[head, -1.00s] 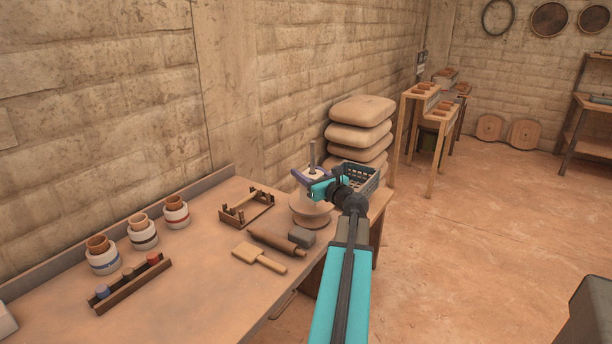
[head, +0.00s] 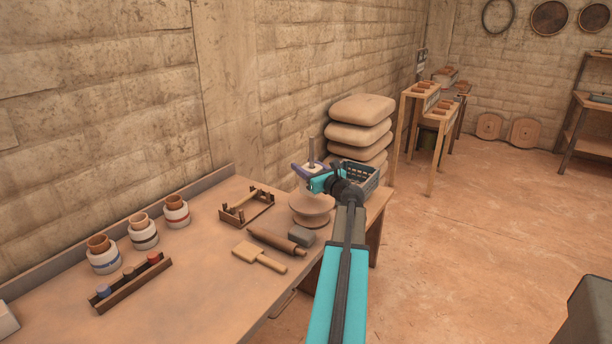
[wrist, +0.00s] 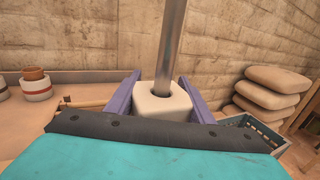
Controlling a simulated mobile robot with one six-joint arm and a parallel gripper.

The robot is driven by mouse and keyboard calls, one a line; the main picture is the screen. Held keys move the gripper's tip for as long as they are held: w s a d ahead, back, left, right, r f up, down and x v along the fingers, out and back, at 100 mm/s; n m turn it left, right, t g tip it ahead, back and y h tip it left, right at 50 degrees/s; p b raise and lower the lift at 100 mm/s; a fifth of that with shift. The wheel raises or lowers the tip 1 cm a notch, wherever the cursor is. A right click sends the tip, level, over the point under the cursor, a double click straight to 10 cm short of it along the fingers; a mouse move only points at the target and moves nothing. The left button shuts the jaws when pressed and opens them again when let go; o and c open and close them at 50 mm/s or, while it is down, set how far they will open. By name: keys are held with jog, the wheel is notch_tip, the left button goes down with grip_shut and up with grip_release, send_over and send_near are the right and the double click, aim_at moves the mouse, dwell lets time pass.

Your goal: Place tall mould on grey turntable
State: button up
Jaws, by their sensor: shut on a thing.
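My gripper (head: 309,174) is shut on the tall mould (head: 314,168), a pale block with a grey metal rod standing up from it. In the wrist view the block (wrist: 160,103) sits between the two purple fingers, and the rod rises out of a dark hole in its top. The mould looks upright; its lower part is hidden. The turntable (head: 312,207), a round two-tier disc that looks tan rather than grey, stands on the workbench below the gripper. The mould appears to be held above it, apart from it.
On the bench (head: 200,265) are a grey block (head: 301,236), a rolling pin (head: 272,240), a wooden paddle (head: 259,258), a wooden rack (head: 246,206) and several jars. A grey crate (head: 360,176) is just right of my gripper. Stacked sacks (head: 360,125) stand behind.

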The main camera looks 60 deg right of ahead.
jog(key=shift+w+d+f, duration=0.1)
jog(key=shift+d+f, duration=0.05)
jog(key=shift+f, duration=0.75)
jog(key=shift+w+d+f, duration=0.1)
jog(key=shift+f, duration=0.75)
jog(key=shift+f, duration=0.15)
jog(key=o, duration=1.3)
jog(key=b+v, duration=0.1)
jog(key=v, duration=1.1)
jog(key=shift+s, duration=0.15)
